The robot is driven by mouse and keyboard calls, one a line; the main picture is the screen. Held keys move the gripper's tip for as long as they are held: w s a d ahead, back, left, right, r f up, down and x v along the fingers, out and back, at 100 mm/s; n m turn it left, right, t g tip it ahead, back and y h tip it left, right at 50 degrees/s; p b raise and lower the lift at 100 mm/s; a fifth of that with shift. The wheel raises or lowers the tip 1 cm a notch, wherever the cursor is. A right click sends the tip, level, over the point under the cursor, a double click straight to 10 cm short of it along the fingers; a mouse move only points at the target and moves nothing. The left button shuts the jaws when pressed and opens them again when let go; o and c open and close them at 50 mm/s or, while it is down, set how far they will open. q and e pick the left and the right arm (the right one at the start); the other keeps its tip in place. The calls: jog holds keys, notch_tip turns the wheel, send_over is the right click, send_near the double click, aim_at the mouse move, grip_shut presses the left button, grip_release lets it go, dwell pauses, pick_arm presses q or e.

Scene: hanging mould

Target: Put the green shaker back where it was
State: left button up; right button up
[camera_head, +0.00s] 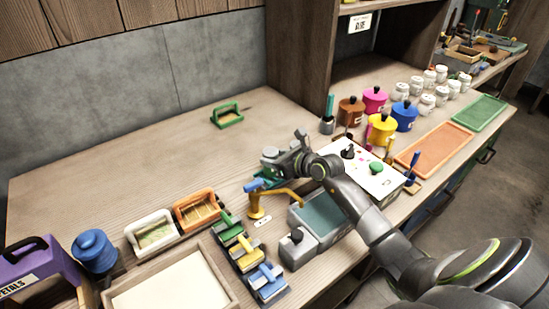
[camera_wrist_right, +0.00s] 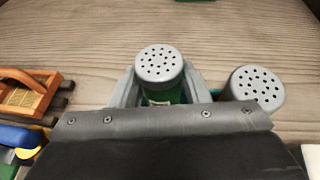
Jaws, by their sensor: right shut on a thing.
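The green shaker (camera_wrist_right: 160,66) has a grey lid full of holes and a green body. In the right wrist view it stands between the two fingers of my right gripper (camera_wrist_right: 160,86), which is shut on it. In the head view my right gripper (camera_head: 272,163) is over the middle of the bench, and the arm hides most of the shaker. A second shaker (camera_wrist_right: 255,88) with the same grey lid is just right of the gripper in the wrist view; its body is mostly hidden. My left gripper is not in view.
An orange wooden-framed mould (camera_head: 197,209) and a white one (camera_head: 151,233) lie to the left. A white box (camera_head: 365,172) with small tools is to the right. A green-framed mould (camera_head: 227,114) lies behind, with bare bench around it.

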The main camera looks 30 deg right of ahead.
jog(key=shift+f, duration=0.2)
jog(key=o, duration=1)
jog(key=shift+r, duration=0.1)
jog(key=shift+r, duration=0.2)
jog(key=v, duration=1.2)
jog(key=shift+f, duration=0.1)
